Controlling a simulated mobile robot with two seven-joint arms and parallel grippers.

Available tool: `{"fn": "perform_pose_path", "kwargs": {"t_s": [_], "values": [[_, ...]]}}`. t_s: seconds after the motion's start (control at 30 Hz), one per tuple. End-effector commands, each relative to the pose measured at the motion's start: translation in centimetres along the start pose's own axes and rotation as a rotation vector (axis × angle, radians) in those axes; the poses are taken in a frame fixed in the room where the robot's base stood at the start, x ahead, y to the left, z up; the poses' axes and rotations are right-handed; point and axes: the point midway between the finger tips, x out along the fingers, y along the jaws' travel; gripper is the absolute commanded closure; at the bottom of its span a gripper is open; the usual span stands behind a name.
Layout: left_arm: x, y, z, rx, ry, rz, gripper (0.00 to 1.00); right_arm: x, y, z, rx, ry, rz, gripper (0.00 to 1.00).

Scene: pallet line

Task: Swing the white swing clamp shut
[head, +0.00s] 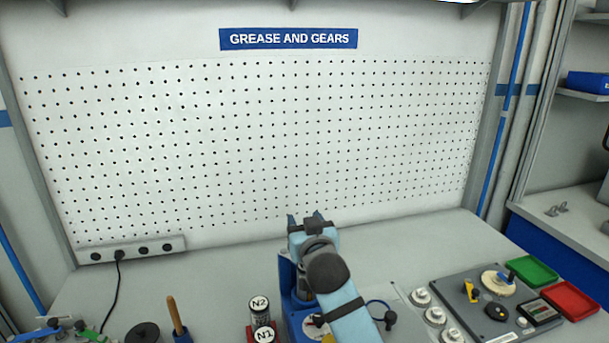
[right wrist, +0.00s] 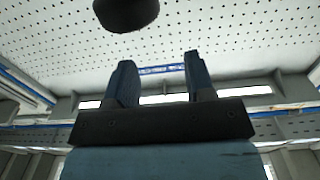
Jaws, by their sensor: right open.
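My right gripper (head: 306,217) is raised above the middle of the bench, in front of the pegboard. Its two blue fingers stand apart with nothing between them, as the right wrist view (right wrist: 160,80) also shows. Below and behind my right arm is a blue fixture (head: 288,280), mostly hidden by the arm. I cannot make out a white swing clamp for certain; it may be hidden by my arm or lie below the picture edge. My left gripper is not in view.
A grey panel (head: 455,290) with knobs and levers lies at right, beside a green tray (head: 531,270) and a red tray (head: 572,301). Canisters marked N1 and N2 (head: 259,312) stand left of the fixture. A power strip (head: 132,250) runs along the back left. The back of the bench is clear.

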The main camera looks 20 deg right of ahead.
Motion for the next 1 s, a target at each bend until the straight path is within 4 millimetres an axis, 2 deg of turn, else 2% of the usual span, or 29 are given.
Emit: {"fn": "perform_pose_path", "kwargs": {"t_s": [0.03,0.3,0.5,0.7,1.0], "values": [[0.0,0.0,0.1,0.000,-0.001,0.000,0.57,0.1,0.0,-1.5,0.003,0.005,0.000,0.51],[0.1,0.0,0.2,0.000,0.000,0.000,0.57,0.0,-0.1,-8.2,0.003,0.006,-0.001,0.51],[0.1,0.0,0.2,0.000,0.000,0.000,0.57,0.0,-0.1,-11.9,0.001,0.004,-0.001,0.51],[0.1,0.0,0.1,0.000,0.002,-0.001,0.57,0.0,-0.1,-13.6,0.001,0.000,-0.001,0.51],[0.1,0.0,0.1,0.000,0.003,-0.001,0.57,0.0,-0.1,-13.8,0.001,0.000,-0.001,0.51]]}}
